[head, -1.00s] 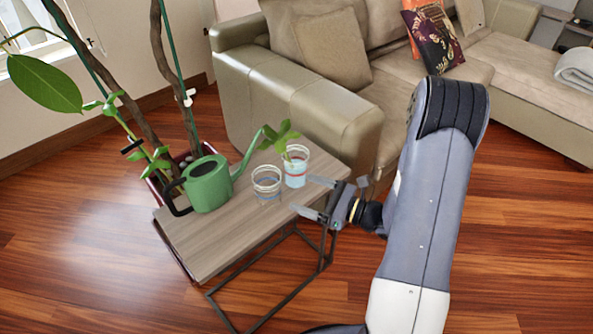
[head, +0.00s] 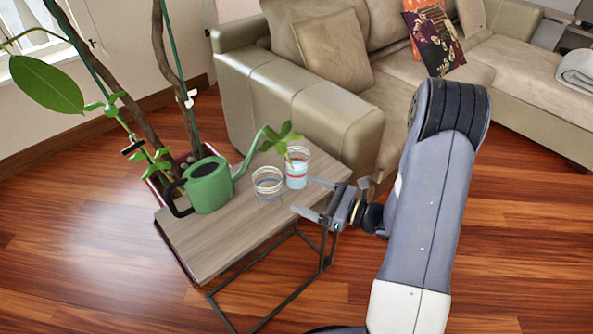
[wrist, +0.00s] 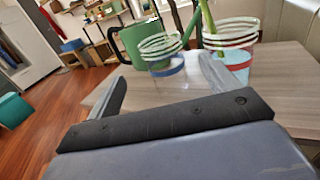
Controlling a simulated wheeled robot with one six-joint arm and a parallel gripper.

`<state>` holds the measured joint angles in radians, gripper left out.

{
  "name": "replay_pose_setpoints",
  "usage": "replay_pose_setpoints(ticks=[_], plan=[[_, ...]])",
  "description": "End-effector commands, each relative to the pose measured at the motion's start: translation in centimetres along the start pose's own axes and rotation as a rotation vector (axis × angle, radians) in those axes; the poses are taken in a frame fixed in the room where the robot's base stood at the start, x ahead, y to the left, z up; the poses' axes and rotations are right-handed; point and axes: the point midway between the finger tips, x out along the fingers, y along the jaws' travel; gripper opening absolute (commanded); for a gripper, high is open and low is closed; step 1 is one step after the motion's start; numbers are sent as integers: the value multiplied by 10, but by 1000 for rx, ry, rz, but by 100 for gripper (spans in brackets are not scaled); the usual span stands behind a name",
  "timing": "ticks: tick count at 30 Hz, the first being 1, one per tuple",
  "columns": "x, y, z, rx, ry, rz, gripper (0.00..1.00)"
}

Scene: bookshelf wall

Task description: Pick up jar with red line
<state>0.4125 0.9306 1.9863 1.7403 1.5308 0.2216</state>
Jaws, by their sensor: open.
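The jar with the red line (head: 298,171) is a clear glass with a red band and a green plant cutting in it. It stands upright near the right end of the small wooden table (head: 215,245). In the wrist view the red-lined jar (wrist: 237,55) is at the upper right, partly behind the right finger. A second clear jar with a blue line (head: 268,185) stands beside it on the left, and this jar (wrist: 163,52) shows ahead between the fingers in the wrist view. My gripper (head: 308,195) is open and empty, to the right of both jars, with a gap before them.
A green watering can (head: 208,187) stands on the table left of the jars, its spout reaching towards the plant cutting. A beige sofa (head: 310,115) stands close behind the table. Wooden floor (head: 515,250) is clear at the right.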

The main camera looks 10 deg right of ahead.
Motion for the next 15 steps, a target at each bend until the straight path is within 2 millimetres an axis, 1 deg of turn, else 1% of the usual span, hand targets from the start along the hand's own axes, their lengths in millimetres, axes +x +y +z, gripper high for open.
replay_pose_setpoints(ticks=[1,2,4,5,8,9,11,12,14,15], plan=[[0,1,-1,-2,6,5,78],[1,3,-3,-4,15,14,75],[3,11,-11,-17,60,50,74],[4,17,-17,-26,92,75,74],[4,41,-44,-86,246,192,74],[1,52,-57,-125,324,249,74],[-7,66,-78,-196,447,335,74],[-14,73,-91,-253,529,389,74],[-27,79,-109,-347,648,465,74],[-36,79,-120,-417,724,510,74]])
